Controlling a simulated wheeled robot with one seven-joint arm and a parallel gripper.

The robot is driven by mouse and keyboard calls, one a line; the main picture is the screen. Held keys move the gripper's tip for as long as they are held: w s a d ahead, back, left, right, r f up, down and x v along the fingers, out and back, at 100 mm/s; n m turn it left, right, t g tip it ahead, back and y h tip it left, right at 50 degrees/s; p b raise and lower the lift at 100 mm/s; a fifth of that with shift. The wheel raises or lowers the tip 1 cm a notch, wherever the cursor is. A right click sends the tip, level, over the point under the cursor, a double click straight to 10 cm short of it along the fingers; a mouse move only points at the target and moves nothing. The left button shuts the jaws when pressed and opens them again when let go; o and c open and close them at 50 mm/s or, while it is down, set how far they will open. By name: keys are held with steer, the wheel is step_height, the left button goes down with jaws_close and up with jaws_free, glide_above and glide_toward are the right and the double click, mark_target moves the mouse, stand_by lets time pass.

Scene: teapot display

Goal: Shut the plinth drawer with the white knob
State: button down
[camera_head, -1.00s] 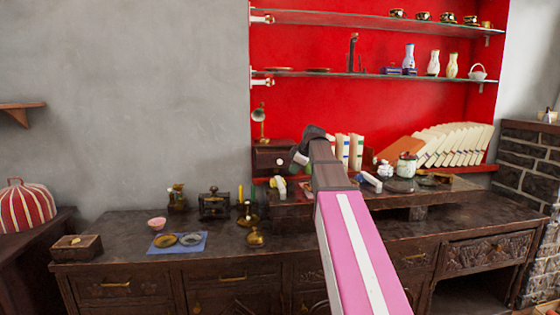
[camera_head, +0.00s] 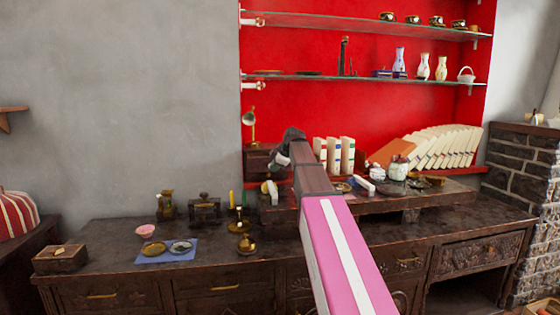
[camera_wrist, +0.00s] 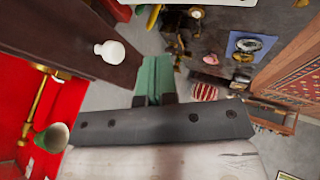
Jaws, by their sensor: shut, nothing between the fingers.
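In the wrist view a white knob (camera_wrist: 110,51) stands out from a dark brown wooden front (camera_wrist: 75,35). How far that drawer stands open I cannot tell. My gripper (camera_wrist: 155,75) shows green fingers, shut together and empty, beside the dark front and apart from the knob.
A gold lamp (camera_head: 250,120) rises at the chest. White books (camera_head: 335,154) stand right of my gripper. A white and yellow item (camera_head: 270,190) lies at the plinth's left end. Candlestick, bowl and plates on a blue cloth (camera_head: 187,257) occupy the sideboard's left.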

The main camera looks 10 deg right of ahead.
mark_target(268, 161)
steer(key=shift+w+f, duration=0.15)
steer(key=shift+w, duration=1.95)
